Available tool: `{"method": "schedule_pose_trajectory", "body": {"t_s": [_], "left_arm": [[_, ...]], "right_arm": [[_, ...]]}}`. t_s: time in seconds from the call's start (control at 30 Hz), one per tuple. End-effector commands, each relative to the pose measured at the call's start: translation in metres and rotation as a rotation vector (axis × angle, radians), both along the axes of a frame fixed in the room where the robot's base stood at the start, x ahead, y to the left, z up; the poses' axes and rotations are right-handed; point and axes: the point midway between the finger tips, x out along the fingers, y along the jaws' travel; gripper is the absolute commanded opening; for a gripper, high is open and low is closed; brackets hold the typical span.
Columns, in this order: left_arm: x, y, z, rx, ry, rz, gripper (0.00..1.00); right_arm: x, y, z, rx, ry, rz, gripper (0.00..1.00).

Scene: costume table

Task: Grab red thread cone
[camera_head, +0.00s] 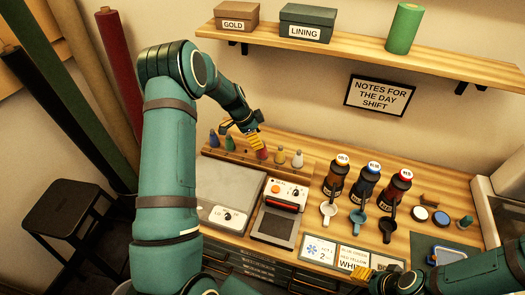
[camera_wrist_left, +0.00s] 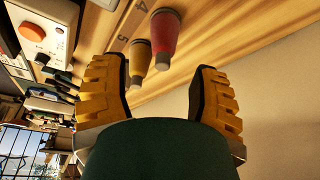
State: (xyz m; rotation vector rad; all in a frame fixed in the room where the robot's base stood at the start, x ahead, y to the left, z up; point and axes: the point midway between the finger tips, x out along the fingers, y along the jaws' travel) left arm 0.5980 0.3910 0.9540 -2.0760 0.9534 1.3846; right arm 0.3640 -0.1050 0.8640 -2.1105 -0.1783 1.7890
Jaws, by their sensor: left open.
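The red thread cone (camera_head: 262,154) stands in a row of cones on a wooden rack at the back of the table. In the left wrist view the red cone (camera_wrist_left: 164,36) shows beyond the gap between the fingertips, with the yellow cone (camera_wrist_left: 139,60) beside it. My left gripper (camera_head: 254,137) is open and empty, just above and close to the red cone; its two yellow fingers (camera_wrist_left: 160,80) are spread apart in the wrist view. My right gripper (camera_head: 372,274) is low at the front right, partly seen; its jaw opening is unclear.
Blue (camera_head: 213,139) and green cones stand left of the red one; yellow and white (camera_head: 297,158) ones stand right. A grey scale (camera_head: 231,190), a control box (camera_head: 286,192) and several dark bottles (camera_head: 367,180) fill the table. A shelf (camera_head: 350,42) hangs above.

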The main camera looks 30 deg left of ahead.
Motion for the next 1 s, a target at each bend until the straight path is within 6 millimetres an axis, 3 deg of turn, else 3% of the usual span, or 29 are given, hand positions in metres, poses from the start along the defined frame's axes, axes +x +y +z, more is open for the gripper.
{"method": "schedule_pose_trajectory", "body": {"t_s": [0.3, 0.6, 0.7, 0.8, 1.0], "left_arm": [[0.015, -0.013, -0.036, 0.0, 0.002, -0.002, 0.61], [0.016, -0.014, -0.039, 0.0, 0.0, -0.001, 0.63], [0.016, -0.014, -0.039, 0.0, 0.0, -0.001, 0.28], [0.016, -0.014, -0.039, -0.001, 0.001, -0.002, 0.0], [0.016, -0.014, -0.039, -0.002, 0.002, -0.002, 0.0]], "right_arm": [[0.0, 0.0, 0.005, 0.001, 0.0, 0.0, 0.47], [0.0, 0.0, 0.005, 0.001, 0.0, 0.0, 0.47], [0.0, 0.0, 0.005, 0.001, 0.0, 0.0, 0.47], [0.0, 0.0, 0.005, 0.001, 0.0, 0.0, 0.47], [0.0, 0.0, 0.005, 0.001, 0.0, 0.0, 0.47]]}}
